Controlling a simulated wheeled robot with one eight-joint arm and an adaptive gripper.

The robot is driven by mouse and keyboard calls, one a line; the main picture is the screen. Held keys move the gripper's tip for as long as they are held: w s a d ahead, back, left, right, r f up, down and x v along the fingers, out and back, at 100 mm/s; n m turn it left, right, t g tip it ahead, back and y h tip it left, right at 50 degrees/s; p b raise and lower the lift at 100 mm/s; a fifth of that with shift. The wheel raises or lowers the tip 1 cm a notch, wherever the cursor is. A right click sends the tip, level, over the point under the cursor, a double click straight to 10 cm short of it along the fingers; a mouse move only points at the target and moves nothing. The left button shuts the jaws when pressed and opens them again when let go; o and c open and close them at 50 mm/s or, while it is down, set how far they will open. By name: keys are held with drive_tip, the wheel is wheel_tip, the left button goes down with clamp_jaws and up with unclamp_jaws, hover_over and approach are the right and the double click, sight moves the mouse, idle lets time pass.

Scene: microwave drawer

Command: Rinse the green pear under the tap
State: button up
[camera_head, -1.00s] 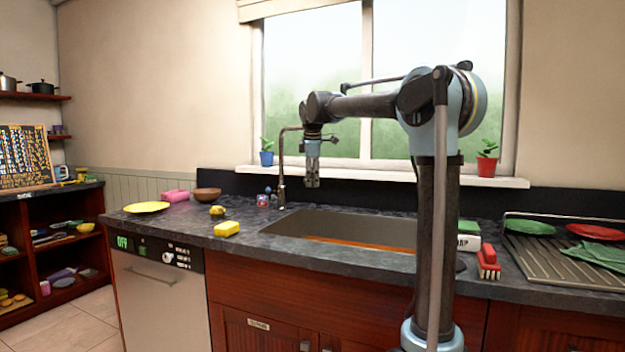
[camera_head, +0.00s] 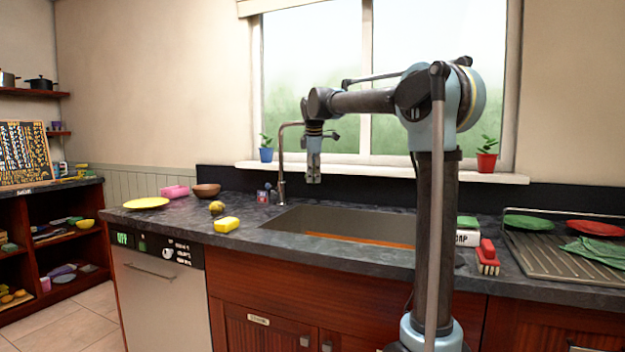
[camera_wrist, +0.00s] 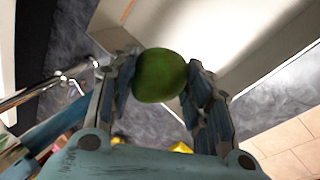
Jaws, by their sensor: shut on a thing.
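The green pear (camera_wrist: 160,75) is held between the two fingers of my gripper (camera_wrist: 161,84) in the wrist view. In the head view my gripper (camera_head: 314,180) points down above the sink (camera_head: 345,224), near its left end; the pear cannot be made out there. The tap (camera_head: 281,165) stands at the back left of the sink, its spout curving over close to my gripper. In the wrist view the shiny tap (camera_wrist: 45,88) shows at the left, apart from the pear. I cannot tell whether water runs.
A yellow sponge (camera_head: 227,224), a yellow fruit (camera_head: 217,207), a yellow plate (camera_head: 147,203) and a brown bowl (camera_head: 206,190) sit on the counter left of the sink. A red brush (camera_head: 487,257), a soap box (camera_head: 467,236) and a drying rack (camera_head: 570,260) are at the right.

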drive_tip(key=shift+d, duration=0.35)
drive_tip(key=shift+a, duration=0.25)
drive_tip(key=shift+a, duration=0.4)
drive_tip(key=shift+d, duration=0.2)
drive_tip(key=shift+d, duration=0.45)
drive_tip(key=shift+s, duration=0.15)
drive_tip(key=s, duration=0.7)
drive_tip(key=shift+s+a, duration=0.15)
drive_tip(key=shift+s, duration=0.25)
idle(0.4)
